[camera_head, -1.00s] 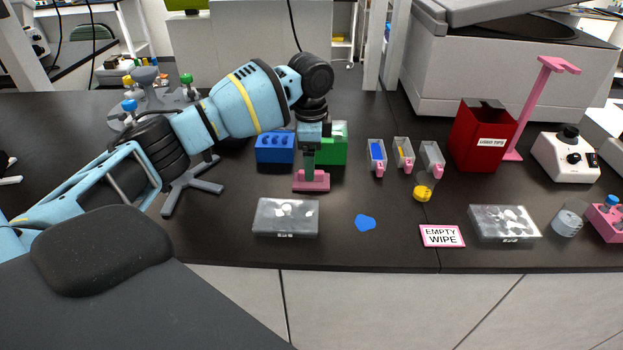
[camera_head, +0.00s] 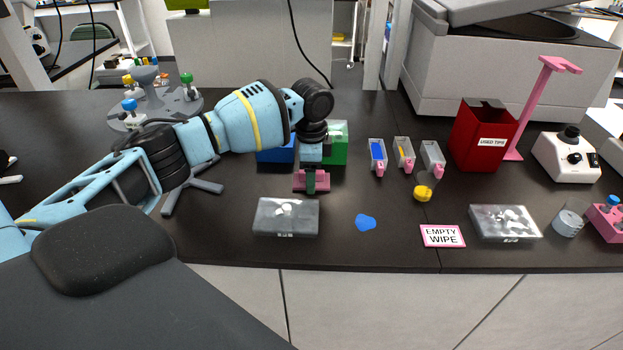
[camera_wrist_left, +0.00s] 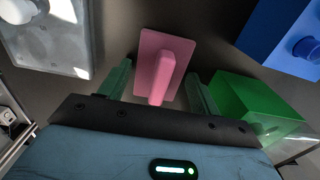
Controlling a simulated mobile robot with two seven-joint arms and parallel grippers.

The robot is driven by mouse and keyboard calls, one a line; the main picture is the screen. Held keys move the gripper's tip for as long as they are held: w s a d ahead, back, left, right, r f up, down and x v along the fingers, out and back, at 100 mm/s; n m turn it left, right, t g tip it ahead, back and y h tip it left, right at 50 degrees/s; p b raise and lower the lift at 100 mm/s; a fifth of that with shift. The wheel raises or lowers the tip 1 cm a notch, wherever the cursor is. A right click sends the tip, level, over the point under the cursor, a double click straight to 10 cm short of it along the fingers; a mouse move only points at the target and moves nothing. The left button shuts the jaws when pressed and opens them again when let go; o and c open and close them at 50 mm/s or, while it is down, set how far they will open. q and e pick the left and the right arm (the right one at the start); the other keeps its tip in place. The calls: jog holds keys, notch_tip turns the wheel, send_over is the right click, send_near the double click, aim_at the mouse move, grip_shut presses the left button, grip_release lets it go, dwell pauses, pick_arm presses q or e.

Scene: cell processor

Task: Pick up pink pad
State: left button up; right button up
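The pink pad (camera_head: 299,187) lies on the black bench in the head view, partly hidden behind my left gripper (camera_head: 311,180). In the left wrist view the pink pad (camera_wrist_left: 165,55) shows a flat plate with a raised grip. My left gripper (camera_wrist_left: 160,88) is open there, with one green finger on each side of the raised grip. I see gaps between the fingers and the grip. I cannot tell how high the fingertips are above the bench. My right gripper is not in view.
A clear box (camera_head: 286,217) stands in front of the pad. Blue (camera_head: 275,153) and green (camera_head: 338,150) blocks stand behind it. A blue flat piece (camera_head: 365,223) and an "EMPTY WIPE" card (camera_head: 442,236) lie to the right. Small tubes and a red bin (camera_head: 482,135) stand further right.

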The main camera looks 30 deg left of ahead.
pick_arm(q)
jog(key=c, duration=0.6)
notch_tip(320, 180, up, 10)
jog(key=shift+r, duration=0.1)
jog(key=o, duration=0.4)
jog(key=c, duration=0.9)
